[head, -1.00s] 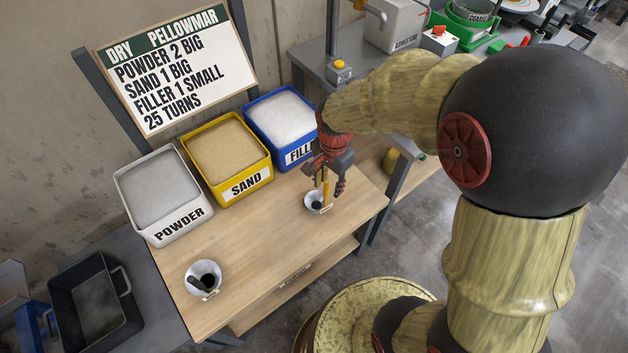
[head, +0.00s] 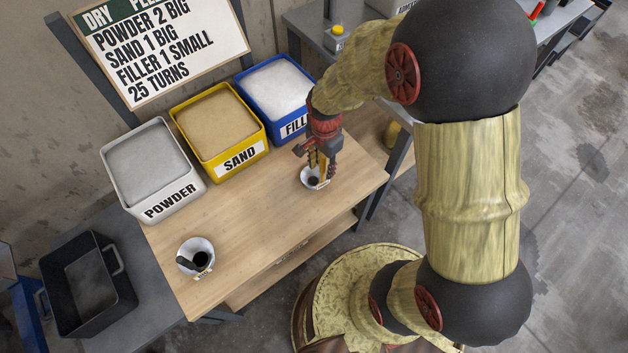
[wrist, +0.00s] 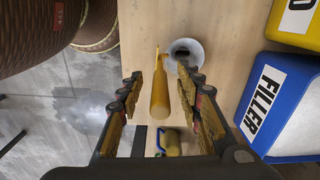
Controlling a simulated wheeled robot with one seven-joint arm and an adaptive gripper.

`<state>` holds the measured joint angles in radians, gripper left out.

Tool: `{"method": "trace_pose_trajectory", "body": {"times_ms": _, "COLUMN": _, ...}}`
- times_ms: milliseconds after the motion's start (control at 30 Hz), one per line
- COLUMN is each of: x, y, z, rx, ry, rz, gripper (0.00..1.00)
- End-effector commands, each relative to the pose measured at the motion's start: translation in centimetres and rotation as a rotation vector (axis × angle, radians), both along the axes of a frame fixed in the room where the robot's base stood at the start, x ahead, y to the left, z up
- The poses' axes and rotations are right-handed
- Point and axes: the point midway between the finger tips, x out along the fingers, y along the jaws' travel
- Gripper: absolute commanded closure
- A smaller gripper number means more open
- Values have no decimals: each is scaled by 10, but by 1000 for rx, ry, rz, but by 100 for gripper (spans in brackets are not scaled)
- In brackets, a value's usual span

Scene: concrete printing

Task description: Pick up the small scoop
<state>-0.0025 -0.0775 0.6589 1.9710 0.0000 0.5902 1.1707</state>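The scoop with a yellow handle, which I take as the small scoop, stands in a white cup (head: 309,180) near the right end of the wooden table. Its upright handle (wrist: 160,92) shows between my fingers in the wrist view, with the cup (wrist: 186,52) just beyond. My gripper (head: 318,160) is over that cup, pointing down. Its fingers (wrist: 164,92) are spread on both sides of the handle, with gaps showing. The scoop's lower end is hidden in the cup. The cup's label is too small to read.
A second cup (head: 197,250) with a dark scoop stands at the table's front left. The powder bin (head: 152,205), sand bin (head: 242,158) and filler bin (head: 292,126) line the back edge. The filler bin is close to my gripper. The table's middle is clear.

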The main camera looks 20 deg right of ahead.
Motion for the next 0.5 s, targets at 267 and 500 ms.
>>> {"method": "trace_pose_trajectory", "body": {"times_ms": 267, "x": 1, "y": 0, "z": -9, "rx": 0, "ry": -1, "rz": 0, "gripper": 65}}
{"method": "trace_pose_trajectory", "body": {"times_ms": 500, "x": 1, "y": 0, "z": -8, "rx": 0, "ry": -1, "rz": 0, "gripper": 77}}
